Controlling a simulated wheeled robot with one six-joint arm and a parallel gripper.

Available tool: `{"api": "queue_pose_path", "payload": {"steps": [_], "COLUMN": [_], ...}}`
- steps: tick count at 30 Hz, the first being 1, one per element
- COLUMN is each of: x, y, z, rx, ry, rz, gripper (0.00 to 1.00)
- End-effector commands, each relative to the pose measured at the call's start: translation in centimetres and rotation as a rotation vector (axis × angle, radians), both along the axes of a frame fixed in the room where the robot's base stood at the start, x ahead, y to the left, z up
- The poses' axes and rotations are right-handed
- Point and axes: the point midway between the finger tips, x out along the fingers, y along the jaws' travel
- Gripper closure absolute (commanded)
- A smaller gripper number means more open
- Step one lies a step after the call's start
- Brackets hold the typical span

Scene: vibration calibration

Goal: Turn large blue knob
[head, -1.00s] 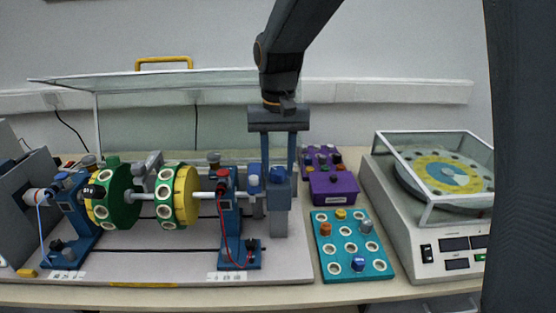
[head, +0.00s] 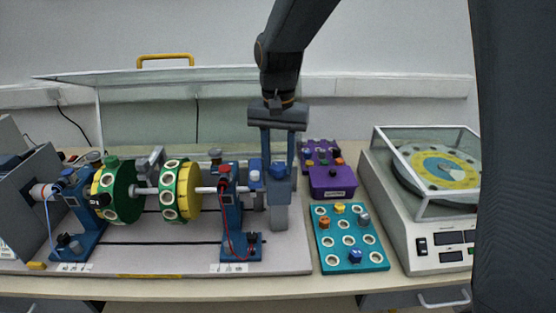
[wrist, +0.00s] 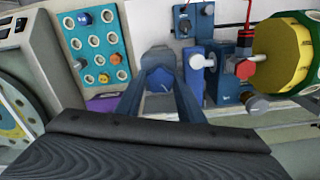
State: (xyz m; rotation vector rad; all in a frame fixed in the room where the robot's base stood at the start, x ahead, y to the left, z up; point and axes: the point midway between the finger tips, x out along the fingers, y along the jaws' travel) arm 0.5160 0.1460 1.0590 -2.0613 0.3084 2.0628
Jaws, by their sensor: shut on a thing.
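The large blue knob (head: 281,170) sits on top of a grey upright post (head: 279,212) at the right end of the shaft rig. In the wrist view the knob (wrist: 160,78) shows between my two fingers, with its faceted top facing the camera. My gripper (head: 277,168) points down over the post and is shut on the knob, one finger on each side. The fingers hide the knob's sides in part.
The shaft rig with green-yellow discs (head: 182,192) stands left of my gripper. A teal board (head: 348,238) with small knobs and a purple box (head: 333,182) are to the right. A turntable device (head: 430,195) with a clear cover stands farther right.

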Motion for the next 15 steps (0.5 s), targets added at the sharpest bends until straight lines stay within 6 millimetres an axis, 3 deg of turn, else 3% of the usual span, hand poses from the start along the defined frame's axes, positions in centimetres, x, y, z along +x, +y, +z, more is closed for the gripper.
{"api": "queue_pose_path", "payload": {"steps": [1, 4, 15], "x": [0.08, 0.07, 0.1], "y": [0.03, 0.02, 0.02], "z": [0.11, 0.09, 0.53], "rx": [0.001, 0.0, 0.001], "ry": [-0.002, -0.002, -0.003], "rz": [0.001, 0.001, 0.001], "gripper": [0.62, 0.46, 0.46]}}
